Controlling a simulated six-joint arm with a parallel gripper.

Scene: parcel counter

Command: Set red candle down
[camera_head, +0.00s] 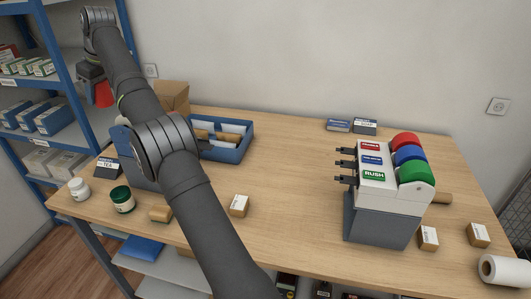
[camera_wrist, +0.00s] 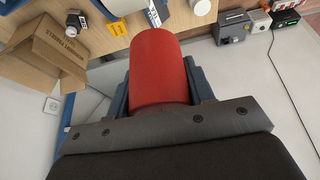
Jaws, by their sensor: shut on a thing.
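The red candle (camera_head: 104,94) shows at the upper left in the head view, just below my gripper (camera_head: 92,78) and partly hidden by my arm. In the wrist view the red candle (camera_wrist: 159,68) fills the middle as a smooth red cylinder. My gripper (camera_wrist: 160,95) is shut on it, with a dark blue finger on each side. The candle is held in the air near the blue shelf rack, with no surface visibly touching it.
A blue shelf rack (camera_head: 68,62) with small boxes stands at the left. An open cardboard box (camera_wrist: 50,52) is at the table's back left, near a blue divided tray (camera_head: 235,152). A label dispenser (camera_head: 385,205) stands at the right. The table's middle (camera_head: 285,180) is clear.

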